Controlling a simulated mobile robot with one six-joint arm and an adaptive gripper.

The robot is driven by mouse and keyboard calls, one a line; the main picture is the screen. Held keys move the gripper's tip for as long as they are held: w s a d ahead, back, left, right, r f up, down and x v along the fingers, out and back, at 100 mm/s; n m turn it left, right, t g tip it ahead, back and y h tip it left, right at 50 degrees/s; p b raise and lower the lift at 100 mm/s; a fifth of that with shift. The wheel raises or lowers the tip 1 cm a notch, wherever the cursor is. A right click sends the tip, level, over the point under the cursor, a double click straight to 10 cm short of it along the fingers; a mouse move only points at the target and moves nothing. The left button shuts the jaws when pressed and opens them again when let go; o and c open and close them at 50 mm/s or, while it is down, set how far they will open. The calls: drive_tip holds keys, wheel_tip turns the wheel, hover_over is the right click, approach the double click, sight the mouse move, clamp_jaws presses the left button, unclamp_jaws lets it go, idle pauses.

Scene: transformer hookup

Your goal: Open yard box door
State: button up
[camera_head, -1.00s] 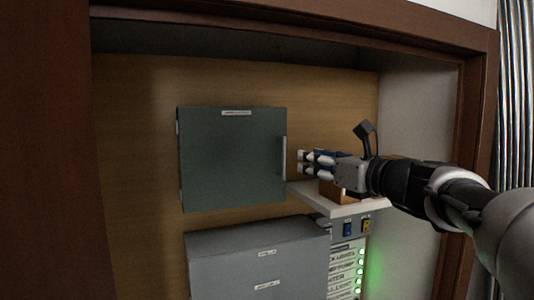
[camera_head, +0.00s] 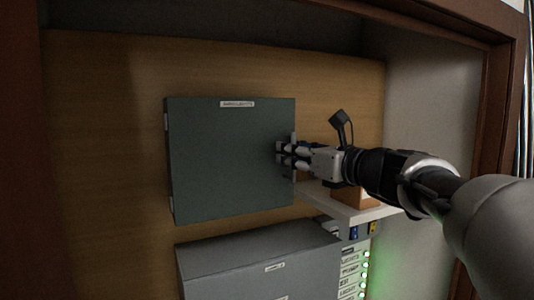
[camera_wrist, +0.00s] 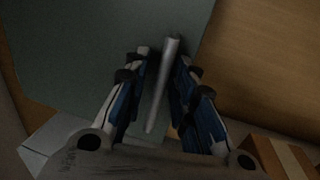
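The yard box is a dark grey-green box on the wooden back wall, and its door (camera_head: 225,160) looks shut, with a small label near its top edge. A vertical bar handle (camera_head: 293,141) runs along the door's right edge; it also shows in the wrist view as a silver bar (camera_wrist: 161,85). My gripper (camera_head: 284,153) is at the handle. In the wrist view my gripper (camera_wrist: 163,85) has its two blue-lined fingers apart, one on each side of the bar, with gaps visible. The head view hides part of the handle behind the fingers.
A light shelf (camera_head: 345,209) with an orange-brown block (camera_head: 355,196) sits just below and right of my gripper. A grey cabinet (camera_head: 250,255) stands below the box. A panel with switches and green lights (camera_head: 355,270) is at lower right. Wooden frame posts border the niche.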

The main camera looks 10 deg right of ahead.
clamp_jaws()
drive_tip(key=shift+w, duration=0.1)
idle(0.3)
